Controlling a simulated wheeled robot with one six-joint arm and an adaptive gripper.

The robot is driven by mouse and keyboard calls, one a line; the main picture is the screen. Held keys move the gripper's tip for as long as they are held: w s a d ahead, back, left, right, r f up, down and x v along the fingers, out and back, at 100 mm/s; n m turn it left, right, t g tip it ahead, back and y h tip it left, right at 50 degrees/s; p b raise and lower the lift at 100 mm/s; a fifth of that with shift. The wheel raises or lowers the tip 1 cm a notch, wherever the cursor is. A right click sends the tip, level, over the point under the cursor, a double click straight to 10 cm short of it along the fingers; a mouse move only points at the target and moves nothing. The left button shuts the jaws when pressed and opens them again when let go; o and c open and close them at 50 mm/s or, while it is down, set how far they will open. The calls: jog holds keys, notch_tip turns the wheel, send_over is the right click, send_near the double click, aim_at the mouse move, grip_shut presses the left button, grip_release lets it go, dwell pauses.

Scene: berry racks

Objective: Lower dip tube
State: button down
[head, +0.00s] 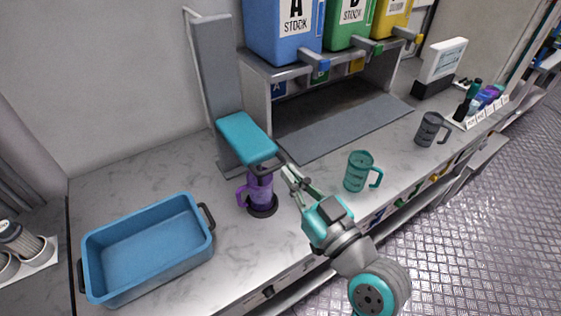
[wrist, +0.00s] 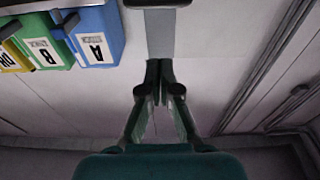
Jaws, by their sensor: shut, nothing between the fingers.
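A dispenser stand with a teal head (head: 246,139) on a grey upright plate (head: 215,75) stands left of the stock bins. A dark handle or bracket (head: 268,165) shows at the head's front edge. A purple mug (head: 259,188) sits under the head on a black round base (head: 262,211). I cannot make out a dip tube; it may be hidden under the head or in the mug. My gripper (head: 285,170) is shut and empty, just right of the dark handle; I cannot tell if they touch. In the wrist view the shut fingertips (wrist: 160,70) point toward the grey plate (wrist: 160,35).
A blue tray (head: 150,248) lies at the left. A teal mug (head: 358,172) and a grey mug (head: 430,129) stand to the right. Stock bins (head: 282,30) sit on a grey shelf behind. The counter between tray and stand is clear.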

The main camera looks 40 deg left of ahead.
jog(key=shift+v, duration=1.7)
jog(key=s+d+f+m+t+h, duration=0.2)
jog(key=d+f+m+t+h, duration=0.25)
jog(key=d+f, duration=0.6)
jog(key=s+d+f+m+t+h, duration=0.3)
jog(key=d+f+m+h, duration=0.3)
jog(key=d+f, duration=0.45)
jog(key=s+d+f+m+h, duration=0.3)
jog(key=s+d+h, duration=0.2)
jog(key=s+d, duration=0.5)
jog(key=s+d+r+h, duration=0.2)
jog(key=s+d, duration=0.2)
jog(key=s, duration=0.9)
jog(key=shift+d, duration=0.1)
